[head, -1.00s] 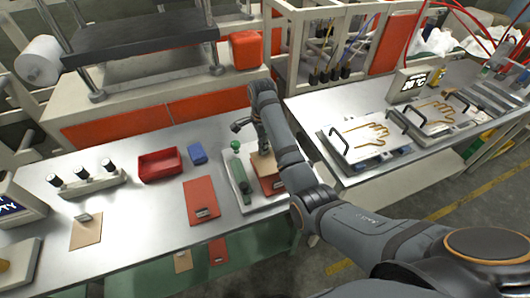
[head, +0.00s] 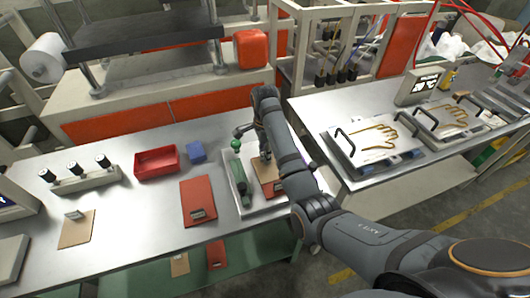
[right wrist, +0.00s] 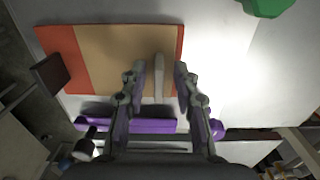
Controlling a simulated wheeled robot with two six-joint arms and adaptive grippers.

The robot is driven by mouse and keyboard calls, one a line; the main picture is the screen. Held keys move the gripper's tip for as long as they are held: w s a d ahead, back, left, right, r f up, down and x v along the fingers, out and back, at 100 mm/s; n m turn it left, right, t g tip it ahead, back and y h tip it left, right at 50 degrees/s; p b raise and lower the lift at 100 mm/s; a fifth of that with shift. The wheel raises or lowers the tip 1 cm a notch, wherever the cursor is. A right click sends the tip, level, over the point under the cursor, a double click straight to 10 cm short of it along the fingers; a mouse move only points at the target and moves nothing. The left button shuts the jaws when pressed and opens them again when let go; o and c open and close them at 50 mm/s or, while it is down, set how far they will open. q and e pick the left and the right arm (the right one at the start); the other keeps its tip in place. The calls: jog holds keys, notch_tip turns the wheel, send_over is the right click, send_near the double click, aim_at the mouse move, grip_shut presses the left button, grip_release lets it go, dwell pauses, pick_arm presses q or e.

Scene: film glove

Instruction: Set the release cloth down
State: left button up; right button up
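The tan sheet, which looks like the release cloth (right wrist: 110,62), lies flat on a red sheet (right wrist: 58,52) in the right wrist view. Both are on the pale tray (head: 235,208) in the head view, partly hidden by my right arm. A pale upright tab (right wrist: 160,72) stands on the tan sheet. My right gripper (right wrist: 159,80) points down with a finger on each side of the tab. Gaps show between the fingers and the tab, so it looks open. In the head view my right gripper (head: 265,158) is low over the tray. My left gripper is out of view.
A red sheet with a grey tab (head: 197,190), red bin (head: 157,162), blue block (head: 197,151) and tan sheet (head: 76,238) are farther left. Hand-shaped plates (head: 375,140) occupy the right table.

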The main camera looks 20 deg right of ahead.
jog(key=shift+r, duration=0.15)
notch_tip(320, 180, up, 4)
jog(key=shift+r+p, duration=0.2)
jog(key=shift+p, duration=0.8)
notch_tip(320, 180, up, 8)
jog(key=p, duration=0.8)
jog(key=shift+f, duration=0.15)
